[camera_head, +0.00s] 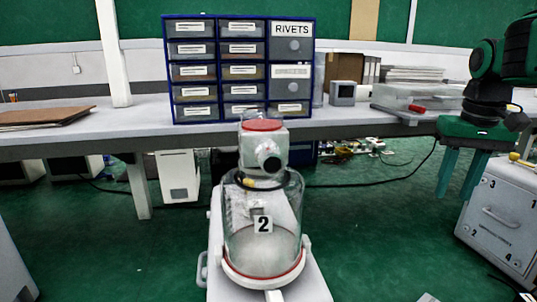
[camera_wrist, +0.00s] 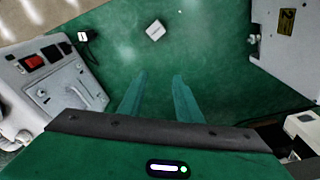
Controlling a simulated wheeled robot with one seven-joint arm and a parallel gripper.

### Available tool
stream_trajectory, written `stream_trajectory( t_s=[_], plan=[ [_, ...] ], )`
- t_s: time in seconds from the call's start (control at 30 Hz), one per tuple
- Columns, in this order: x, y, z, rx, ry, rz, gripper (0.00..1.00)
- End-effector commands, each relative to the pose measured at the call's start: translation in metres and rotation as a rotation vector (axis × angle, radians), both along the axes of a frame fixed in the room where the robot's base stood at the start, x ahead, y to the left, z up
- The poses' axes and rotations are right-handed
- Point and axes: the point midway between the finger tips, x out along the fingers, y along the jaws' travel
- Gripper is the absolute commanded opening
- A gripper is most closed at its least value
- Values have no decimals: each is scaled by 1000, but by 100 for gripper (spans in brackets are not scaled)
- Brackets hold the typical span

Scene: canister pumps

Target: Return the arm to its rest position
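My gripper (camera_head: 461,174) is at the right of the head view, raised in the air in front of the workbench. Its two green fingers point down and stand apart, with nothing between them. In the wrist view the open fingers (camera_wrist: 158,95) show above the green floor, also empty. A canister pump (camera_head: 262,225) with a clear body marked 2, a red-topped grey head and a red-ringed base stands upright in the middle foreground. My gripper is well to the right of it and does not touch it.
A workbench (camera_head: 350,118) runs across the back with a blue drawer cabinet (camera_head: 240,70) marked RIVETS. A grey numbered case (camera_head: 500,215) stands at the right, close to my gripper. A small white block (camera_wrist: 155,30) shows in the wrist view. Green floor (camera_head: 390,240) is clear between pump and case.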

Motion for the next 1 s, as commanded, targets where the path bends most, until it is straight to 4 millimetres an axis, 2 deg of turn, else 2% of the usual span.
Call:
stream_trajectory(
  t_s=[0.03,0.3,0.4,0.5,0.63,1.0],
  plan=[
    [-24,-3,-18,3,13,-34,31],
    [-143,-16,-117,28,65,-206,31],
    [-177,-16,-145,37,84,-245,31],
    [-200,-15,-164,44,95,-268,31],
    [-212,-14,-176,49,102,-282,31],
    [-212,-14,-176,49,102,-282,31]
  ],
)
